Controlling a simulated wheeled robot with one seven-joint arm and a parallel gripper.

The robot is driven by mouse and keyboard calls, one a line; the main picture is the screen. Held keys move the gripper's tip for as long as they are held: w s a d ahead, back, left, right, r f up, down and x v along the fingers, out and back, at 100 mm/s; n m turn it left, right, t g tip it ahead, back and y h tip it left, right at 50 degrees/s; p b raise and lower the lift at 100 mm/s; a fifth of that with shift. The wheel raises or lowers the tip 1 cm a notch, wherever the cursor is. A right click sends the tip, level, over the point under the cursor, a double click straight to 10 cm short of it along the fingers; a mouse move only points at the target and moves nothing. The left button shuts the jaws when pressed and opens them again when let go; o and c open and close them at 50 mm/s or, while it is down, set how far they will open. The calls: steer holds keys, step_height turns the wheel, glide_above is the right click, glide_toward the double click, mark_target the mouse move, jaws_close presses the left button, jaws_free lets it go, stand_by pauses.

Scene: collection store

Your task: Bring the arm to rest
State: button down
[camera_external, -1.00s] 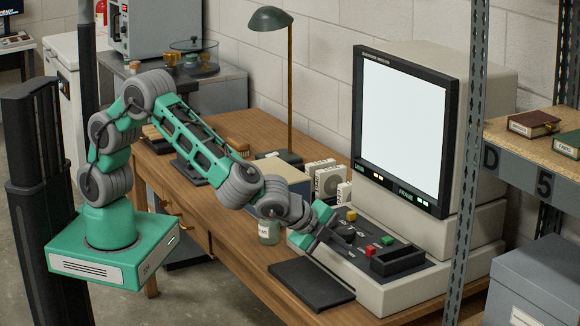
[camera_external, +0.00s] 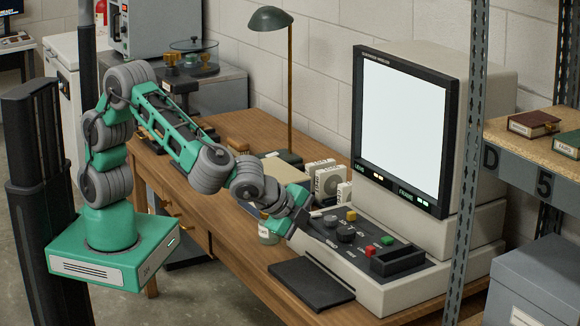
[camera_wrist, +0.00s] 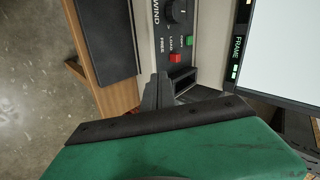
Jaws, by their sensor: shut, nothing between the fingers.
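My gripper (camera_external: 301,228) is shut and empty. In the external view it hangs just above the left end of the control panel (camera_external: 330,229) of the reader machine, apart from the knobs as far as I can tell. My arm bends up from its green base and reaches right over the desk. In the wrist view my shut fingers (camera_wrist: 158,92) point toward the panel, with the red button (camera_wrist: 176,57), the green button (camera_wrist: 190,41) and a black knob (camera_wrist: 179,10) beyond them.
The reader's large lit screen (camera_external: 402,128) stands behind the panel. A black pad (camera_external: 311,284) lies on the wooden desk (camera_external: 225,262) in front. A small labelled jar (camera_external: 268,235) stands close to my wrist. A green lamp (camera_external: 271,19) and white boxes (camera_external: 325,178) stand behind. Metal shelving (camera_external: 470,150) is at right.

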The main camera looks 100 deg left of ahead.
steer(key=s+d+f+n+g+h, duration=0.35)
steer(key=s+d+f, duration=0.25)
steer(key=s+f, duration=0.45)
steer(key=s+d+f+g, duration=0.1)
steer(key=s+g, duration=0.2)
steer(key=s, duration=0.7)
steer(key=s+a+r+h, duration=0.2)
steer(key=s+r+h, duration=0.15)
steer(key=s, duration=0.35)
steer(key=w+a+r+n+t+p, duration=0.1)
steer(key=a+r+n+t, duration=0.2)
steer(key=a+r, duration=0.3)
step_height(320, 180, up, 3)
steer(key=shift+w+a+r+n, duration=0.2)
steer(key=shift+a+n, duration=0.05)
steer(key=shift+n, duration=0.1)
